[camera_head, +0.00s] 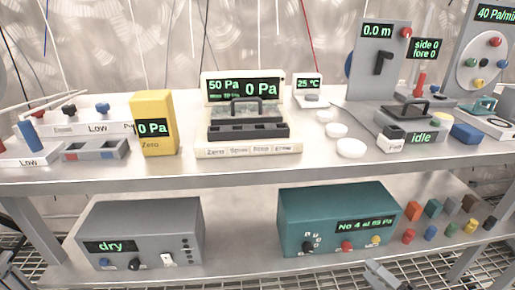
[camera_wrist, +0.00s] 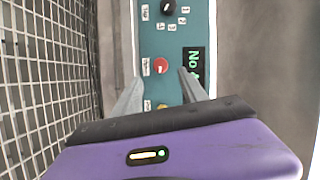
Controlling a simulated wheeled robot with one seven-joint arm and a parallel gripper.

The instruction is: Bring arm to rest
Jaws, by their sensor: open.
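My gripper (camera_wrist: 158,88) shows in the wrist view with its two grey fingers apart and nothing between them but a view of the teal box (camera_wrist: 150,45). The fingers point toward the box's front panel, with its red knob (camera_wrist: 160,65) in the gap; whether they touch it I cannot tell. In the head view the teal box (camera_head: 300,215) stands on the lower shelf, its display reading "No 4 at 65 Pa". A grey piece at the bottom edge may be part of my arm.
A grey box (camera_head: 150,225) reading "dry" stands left on the lower shelf (camera_head: 240,235). Several small coloured blocks and pegs lie right of the teal box. The upper shelf (camera_head: 230,170) is crowded with instruments, including a yellow meter (camera_head: 155,105). Grating (camera_wrist: 45,80) lies left in the wrist view.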

